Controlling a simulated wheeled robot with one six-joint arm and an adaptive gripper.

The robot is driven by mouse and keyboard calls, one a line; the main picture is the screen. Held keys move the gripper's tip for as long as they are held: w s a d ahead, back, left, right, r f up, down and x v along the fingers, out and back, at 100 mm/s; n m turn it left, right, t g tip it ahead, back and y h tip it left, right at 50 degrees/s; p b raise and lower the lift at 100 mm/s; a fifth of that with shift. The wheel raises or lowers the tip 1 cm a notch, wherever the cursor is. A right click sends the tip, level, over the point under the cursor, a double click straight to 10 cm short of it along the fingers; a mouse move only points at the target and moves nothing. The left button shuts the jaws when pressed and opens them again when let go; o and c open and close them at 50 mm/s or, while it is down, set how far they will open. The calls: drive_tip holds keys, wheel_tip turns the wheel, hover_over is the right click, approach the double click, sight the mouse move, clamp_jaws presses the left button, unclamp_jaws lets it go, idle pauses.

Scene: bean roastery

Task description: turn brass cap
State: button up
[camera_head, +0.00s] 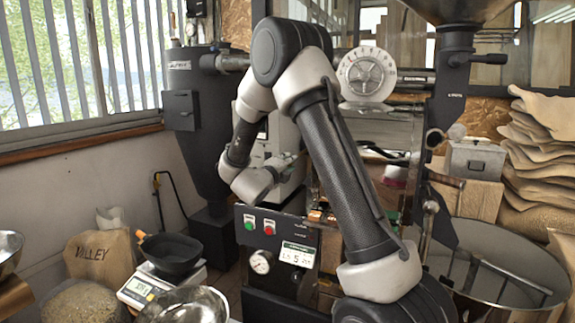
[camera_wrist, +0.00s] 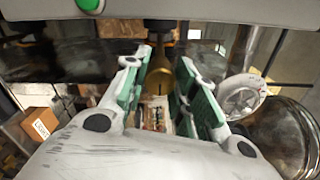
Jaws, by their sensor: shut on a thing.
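The brass cap (camera_wrist: 158,76) shows in the wrist view as a rounded golden piece below a dark fitting, between the green-padded fingers of my gripper (camera_wrist: 164,62). The gripper is shut on it, though the exact contact of the pads is hard to see. In the head view my gripper (camera_head: 284,162) is small and partly hidden at the front of the roaster, left of my forearm. I cannot make out the brass cap in the head view.
A control panel (camera_head: 279,240) with green and red buttons and a gauge stands below my wrist. A scale (camera_head: 162,285) with a dark pan is at lower left. A round cooling bin (camera_head: 500,235) and stacked sacks (camera_head: 545,150) are at right.

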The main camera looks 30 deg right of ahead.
drive_tip(key=shift+s+f, duration=0.1)
drive_tip(key=shift+f, duration=0.05)
drive_tip(key=o, duration=1)
drive_tip(key=shift+o, duration=0.2)
drive_tip(key=v, duration=1.2)
